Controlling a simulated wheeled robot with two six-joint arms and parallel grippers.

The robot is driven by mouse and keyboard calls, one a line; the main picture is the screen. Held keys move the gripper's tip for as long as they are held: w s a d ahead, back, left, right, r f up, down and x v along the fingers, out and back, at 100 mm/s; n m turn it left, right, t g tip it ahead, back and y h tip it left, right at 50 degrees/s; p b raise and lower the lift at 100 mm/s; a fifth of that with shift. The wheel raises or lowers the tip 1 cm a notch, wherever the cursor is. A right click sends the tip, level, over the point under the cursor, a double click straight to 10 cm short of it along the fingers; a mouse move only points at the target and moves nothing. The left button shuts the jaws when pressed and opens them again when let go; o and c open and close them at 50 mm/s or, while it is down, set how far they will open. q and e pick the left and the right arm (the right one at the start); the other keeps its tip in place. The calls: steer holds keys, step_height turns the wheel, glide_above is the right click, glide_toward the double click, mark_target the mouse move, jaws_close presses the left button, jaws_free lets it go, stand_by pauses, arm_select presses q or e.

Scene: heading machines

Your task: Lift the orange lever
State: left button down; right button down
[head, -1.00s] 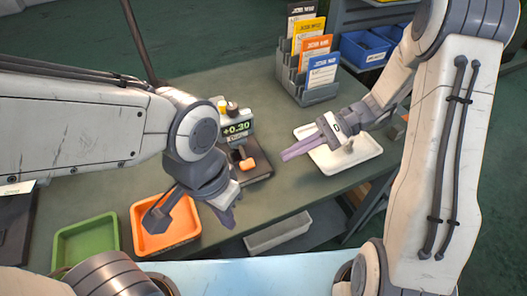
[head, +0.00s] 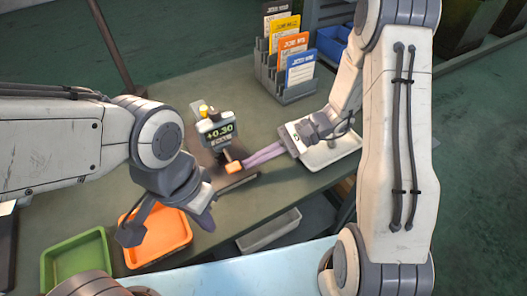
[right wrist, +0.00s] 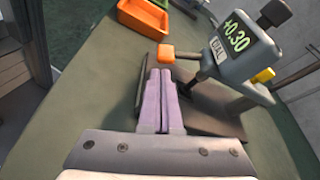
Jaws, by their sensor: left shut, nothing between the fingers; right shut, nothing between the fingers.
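The orange lever (head: 233,167) sticks out from the front of a grey gauge (head: 215,131) that reads +0.30, on a dark base plate. It also shows in the right wrist view (right wrist: 166,53), just beyond my fingertips. My right gripper (head: 246,163) is shut and empty, its purple fingers pointing left with the tips close beside the lever. I cannot tell whether they touch it or are under it. In the right wrist view the shut fingers (right wrist: 159,72) lie side by side. My left gripper (head: 206,220) is shut and empty, beside the orange tray near the front edge.
An orange tray (head: 128,257) and a green tray (head: 45,270) stand at the front left. A white tray (head: 352,146) lies under my right wrist. A card rack (head: 292,91) stands behind. A grey bin (head: 268,232) is below the table's front edge.

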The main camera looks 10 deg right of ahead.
steer(key=shift+x, duration=1.45)
